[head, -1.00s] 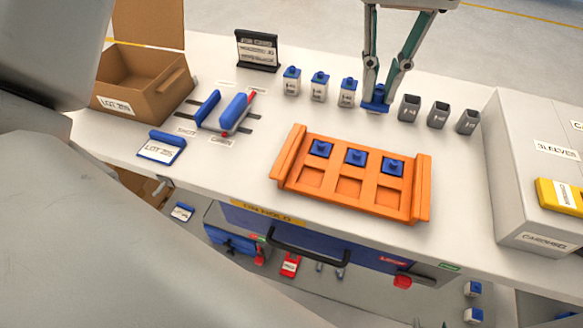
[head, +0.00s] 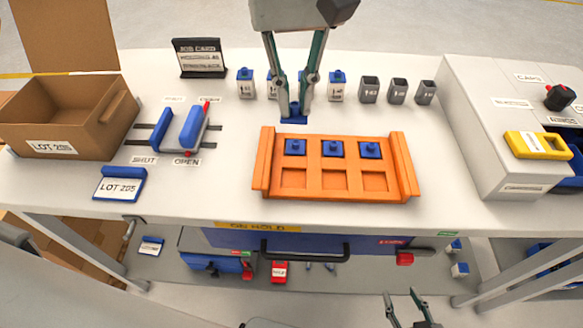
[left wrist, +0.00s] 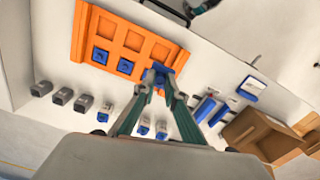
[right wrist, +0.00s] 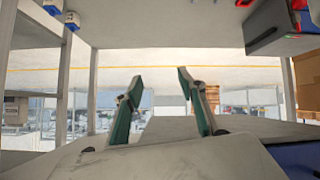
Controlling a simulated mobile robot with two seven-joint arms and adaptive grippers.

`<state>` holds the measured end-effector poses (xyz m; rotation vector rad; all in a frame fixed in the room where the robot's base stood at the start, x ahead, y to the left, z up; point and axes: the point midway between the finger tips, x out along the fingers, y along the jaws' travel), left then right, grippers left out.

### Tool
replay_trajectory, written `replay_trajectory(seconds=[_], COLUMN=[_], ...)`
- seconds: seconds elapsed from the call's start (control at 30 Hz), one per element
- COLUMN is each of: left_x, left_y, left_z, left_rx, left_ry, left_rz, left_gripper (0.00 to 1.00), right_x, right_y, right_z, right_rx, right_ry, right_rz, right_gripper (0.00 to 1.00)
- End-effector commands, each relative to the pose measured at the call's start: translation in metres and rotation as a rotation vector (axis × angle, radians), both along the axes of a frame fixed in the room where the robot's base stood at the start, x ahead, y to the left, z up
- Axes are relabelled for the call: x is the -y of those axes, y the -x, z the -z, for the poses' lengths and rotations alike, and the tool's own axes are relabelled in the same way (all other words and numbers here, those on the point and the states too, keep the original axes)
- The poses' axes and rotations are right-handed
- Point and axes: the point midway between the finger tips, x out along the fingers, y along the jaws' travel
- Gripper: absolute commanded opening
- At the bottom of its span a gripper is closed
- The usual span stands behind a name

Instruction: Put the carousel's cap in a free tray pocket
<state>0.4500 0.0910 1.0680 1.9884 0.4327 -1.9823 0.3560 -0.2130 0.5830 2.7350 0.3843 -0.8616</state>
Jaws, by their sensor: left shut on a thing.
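My left gripper (head: 295,112) is shut on a blue cap (head: 293,120), held just behind the orange tray, in line with its left column. The held cap also shows in the left wrist view (left wrist: 157,76), partly covering the tray's edge. The orange tray (head: 262,170) has blue caps in its three back pockets. Its three front pockets, such as the middle one (head: 333,180), are empty. My right gripper (head: 407,308) is open and empty, low in front of the bench; its spread fingers show in the right wrist view (right wrist: 158,88).
White blue-capped vials (head: 337,88) and grey open holders (head: 398,92) stand in a row behind the tray. A cardboard box (head: 70,125) and blue sliding fixture (head: 192,127) are at left. A grey housing (head: 480,150) with a yellow block (head: 537,146) stands at right.

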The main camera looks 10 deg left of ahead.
Motion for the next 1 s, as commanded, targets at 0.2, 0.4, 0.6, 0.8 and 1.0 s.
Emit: replay_trajectory(seconds=[0.2,0.4,0.6,0.8,1.0], left_x=[0.000,-0.001,0.000,0.000,0.000], left_y=[0.000,0.000,0.000,0.000,0.000], left_z=[0.060,0.101,0.117,0.135,0.160], left_rx=[-0.009,-0.007,-0.002,-0.005,-0.004], left_ry=[0.001,0.000,0.001,0.001,0.001], left_rz=[0.000,0.000,-0.001,0.000,-0.002], left_gripper=[0.02,0.02,0.02,0.02,0.02], right_x=[0.003,0.003,0.003,0.004,0.004], right_y=[0.002,0.002,0.000,0.002,0.003], right_z=[0.011,0.013,0.011,0.016,0.019], right_rx=[-0.010,-0.009,-0.002,-0.009,-0.011], right_ry=[0.012,0.016,0.017,0.018,0.019], right_rz=[-0.001,-0.003,-0.003,-0.003,-0.005], right_gripper=[0.40,0.40,0.40,0.40,0.40])
